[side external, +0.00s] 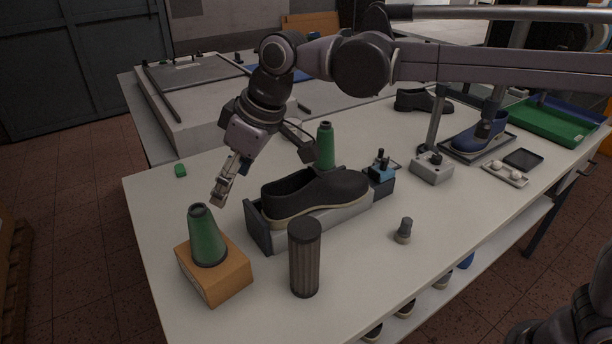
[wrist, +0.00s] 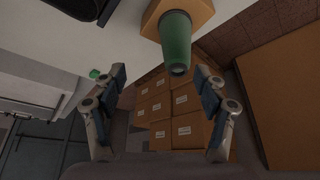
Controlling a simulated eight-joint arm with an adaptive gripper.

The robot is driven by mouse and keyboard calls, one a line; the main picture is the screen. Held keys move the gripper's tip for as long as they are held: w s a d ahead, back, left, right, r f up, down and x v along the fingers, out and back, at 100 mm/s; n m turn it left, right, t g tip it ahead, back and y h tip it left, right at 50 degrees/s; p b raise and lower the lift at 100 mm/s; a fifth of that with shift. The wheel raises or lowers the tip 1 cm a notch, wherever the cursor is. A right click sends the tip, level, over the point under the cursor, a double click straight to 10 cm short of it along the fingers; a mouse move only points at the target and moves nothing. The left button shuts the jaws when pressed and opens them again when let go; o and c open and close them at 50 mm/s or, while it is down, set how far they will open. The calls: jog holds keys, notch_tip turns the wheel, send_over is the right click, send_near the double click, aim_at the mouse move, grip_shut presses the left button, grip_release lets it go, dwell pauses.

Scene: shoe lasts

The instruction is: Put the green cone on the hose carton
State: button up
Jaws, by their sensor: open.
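A green cone (side external: 207,238) stands upright on a small orange-brown carton (side external: 225,283) at the near left of the table. I cannot read any marking on this carton. Another green cone (side external: 325,148) stands behind the black shoe. My gripper (side external: 221,196) is open and empty, above the table and a little above and right of the cone on the carton. In the wrist view the gripper's fingers (wrist: 160,75) are spread wide. That cone (wrist: 176,45) shows beyond them near the top, with the carton (wrist: 150,16) at its base. Nothing is between the fingers.
A black shoe (side external: 315,190) sits on a grey stand right of the carton. A dark ribbed cylinder (side external: 304,262) stands in front of it. A small green block (side external: 180,170) lies near the left edge. Several cartons (wrist: 188,130) are below the table edge.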

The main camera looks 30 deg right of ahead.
jog(key=s+d+f+m+t+h, duration=0.1)
jog(key=s+d+m, duration=0.15)
jog(key=d, duration=0.65)
jog(key=s+d+m+t, duration=0.15)
jog(key=s+d, duration=0.25)
jog(key=d, duration=0.6)
jog(key=s+d+f+m+h, duration=0.2)
jog(key=s+d+f+m, duration=0.2)
jog(key=s+d+f, duration=0.4)
jog(key=s+d+t, duration=0.1)
jog(key=s+d, duration=0.2)
jog(key=shift+d+f, duration=0.15)
jog(key=shift+d, duration=0.2)
